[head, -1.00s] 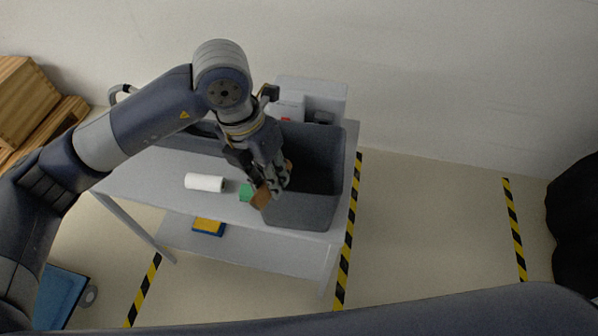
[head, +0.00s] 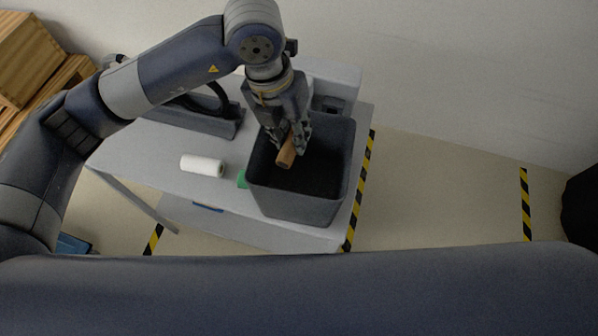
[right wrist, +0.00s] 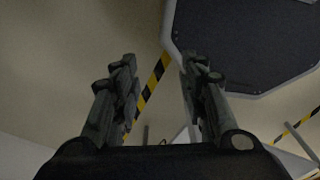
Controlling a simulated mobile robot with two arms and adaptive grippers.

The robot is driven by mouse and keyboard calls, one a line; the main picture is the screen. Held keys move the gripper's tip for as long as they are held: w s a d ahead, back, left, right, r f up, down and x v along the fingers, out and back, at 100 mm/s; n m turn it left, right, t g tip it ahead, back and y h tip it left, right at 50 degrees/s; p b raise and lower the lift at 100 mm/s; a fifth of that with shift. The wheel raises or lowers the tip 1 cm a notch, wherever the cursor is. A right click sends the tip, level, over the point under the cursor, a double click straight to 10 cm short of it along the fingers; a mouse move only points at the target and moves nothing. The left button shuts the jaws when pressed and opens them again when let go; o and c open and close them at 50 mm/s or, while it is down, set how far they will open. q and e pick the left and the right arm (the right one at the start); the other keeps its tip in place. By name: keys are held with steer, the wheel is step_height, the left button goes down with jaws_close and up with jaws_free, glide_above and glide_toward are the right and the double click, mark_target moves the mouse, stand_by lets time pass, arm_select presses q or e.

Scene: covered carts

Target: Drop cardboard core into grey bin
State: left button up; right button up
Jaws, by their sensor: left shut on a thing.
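The cardboard core (head: 287,154) is a short brown tube, tilted, over the open mouth of the grey bin. My left gripper (head: 290,143) is shut on it, with the fingers reaching down at the bin's opening. The grey bin (head: 300,208) is a dark open box at the right end of the white table. I cannot tell whether the core is below the rim. My right gripper (right wrist: 158,88) shows in the right wrist view with its two fingers wide apart and nothing between them.
A white roll (head: 202,166) lies on the table (head: 150,150) left of the bin. A green object (head: 242,180) is partly hidden beside the bin. A dark grey holder (head: 195,118) stands behind the roll. Wooden crates (head: 30,60) are at far left.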

arm_select(q)
steer(key=shift+w+f, duration=0.25)
steer(key=shift+f, duration=0.95)
steer(key=shift+s+f+b, duration=0.1)
steer(key=shift+f+b, duration=0.05)
steer(key=shift+b, duration=0.15)
steer(key=o, duration=0.6)
steer(key=shift+o, duration=0.9)
steer(key=shift+r, duration=0.55)
step_height(320, 180, up, 11)
steer(key=a, duration=0.2)
steer(key=shift+s+f, duration=0.15)
arm_select(e)
steer(key=shift+w+a+f, duration=0.1)
steer(key=shift+w+f, duration=0.15)
steer(key=shift+w, duration=0.3)
steer(key=shift+w+a+f, duration=0.1)
steer(key=shift+w+f, duration=0.15)
steer(key=shift+w, duration=0.25)
